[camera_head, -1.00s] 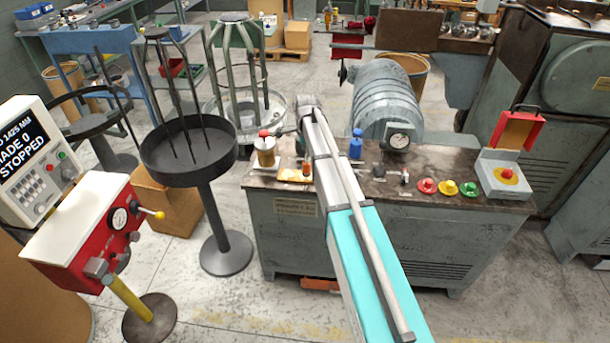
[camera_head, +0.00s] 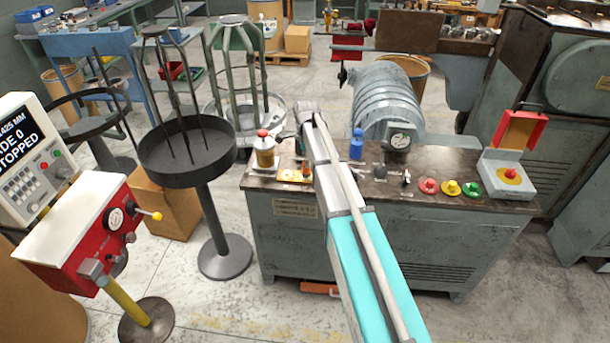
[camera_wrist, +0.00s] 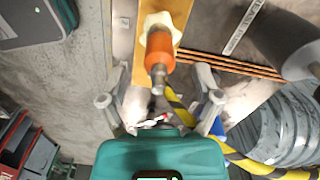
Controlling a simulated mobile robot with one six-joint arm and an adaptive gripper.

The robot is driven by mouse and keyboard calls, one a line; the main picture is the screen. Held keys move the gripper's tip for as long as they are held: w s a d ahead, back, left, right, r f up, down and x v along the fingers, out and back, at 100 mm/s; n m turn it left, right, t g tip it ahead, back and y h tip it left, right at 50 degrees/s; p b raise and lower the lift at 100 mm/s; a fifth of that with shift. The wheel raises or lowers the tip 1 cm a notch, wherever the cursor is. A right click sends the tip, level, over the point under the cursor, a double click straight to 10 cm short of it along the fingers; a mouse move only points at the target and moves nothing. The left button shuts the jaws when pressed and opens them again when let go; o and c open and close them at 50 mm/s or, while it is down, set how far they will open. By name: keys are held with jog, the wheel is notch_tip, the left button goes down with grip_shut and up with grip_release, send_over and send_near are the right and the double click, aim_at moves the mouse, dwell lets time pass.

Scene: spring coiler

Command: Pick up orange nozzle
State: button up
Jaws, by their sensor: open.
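The orange nozzle (camera_wrist: 160,50) stands in a white star-shaped piece on a yellow board, at the top middle of the wrist view. In the head view the orange nozzle (camera_head: 306,170) shows small beside my arm, on the yellow board (camera_head: 289,176) at the bench's left end. My gripper (camera_wrist: 160,98) is open, with its two fingers spread to either side below the nozzle in the wrist view. Nothing is between the fingers that I can see them touch. In the head view my arm hides the fingers.
On the bench (camera_head: 450,198), a red-capped jar (camera_head: 265,152) stands left of the nozzle. A blue bottle (camera_head: 357,146) and a dial gauge (camera_head: 399,140) stand right of my arm. Red, yellow and green buttons (camera_head: 451,188) lie further right. A ribbed grey drum (camera_head: 385,95) rises behind.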

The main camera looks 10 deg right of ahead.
aim_at(306, 170)
jog(key=shift+f+b, duration=1.1)
jog(key=shift+f, duration=0.25)
grip_shut()
